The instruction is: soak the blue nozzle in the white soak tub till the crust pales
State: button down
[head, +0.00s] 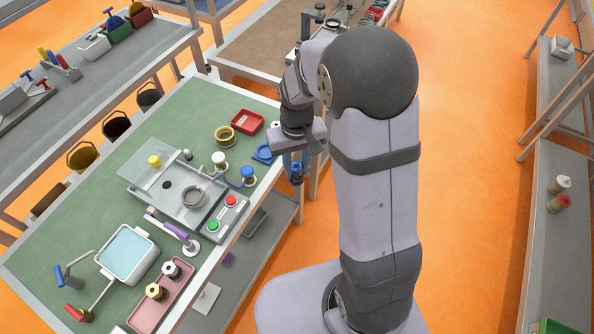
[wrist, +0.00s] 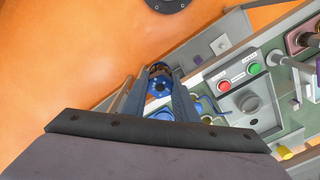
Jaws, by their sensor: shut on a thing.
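My gripper (head: 295,167) is shut on the blue nozzle (head: 296,178), which hangs beyond the right edge of the green bench, over the side. In the wrist view the nozzle (wrist: 159,88) sits between the two fingers, with a dark brown crust on its far part. The white soak tub (head: 114,273) stands at the front left of the bench, holding pale blue liquid. It is far to the left of my gripper.
A grey machine with a red button (head: 231,200) and a green button (head: 213,226) stands between my gripper and the tub. A purple-handled tool (head: 178,231) and a pink tray (head: 143,318) with spools are near the tub. A blue tray (head: 262,153) lies by the bench's right edge.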

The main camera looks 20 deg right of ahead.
jog(key=w+a+r+n+p, duration=0.15)
jog(key=w+a+n, duration=0.35)
jog(key=a, duration=0.7)
jog(key=w+a+r+n, duration=0.2)
jog(key=w+a+n, duration=0.2)
jog(key=w+a, duration=0.55)
jog(key=s+a+f+m, duration=0.2)
jog(key=s+a, duration=0.7)
jog(key=a, duration=0.5)
jog(key=s+a+f+m, duration=0.2)
jog(key=s+a+f, duration=0.1)
jog(key=s+a, duration=0.7)
jog(key=a, duration=0.4)
jog(key=shift+a+m+p, duration=0.3)
jog(key=shift+a+p, duration=0.05)
jog(key=shift+f, duration=0.1)
jog(key=shift+f+b, duration=3.45)
jog(key=shift+f, duration=1.55)
jog(key=shift+b, duration=0.4)
jog(key=shift+d, duration=0.1)
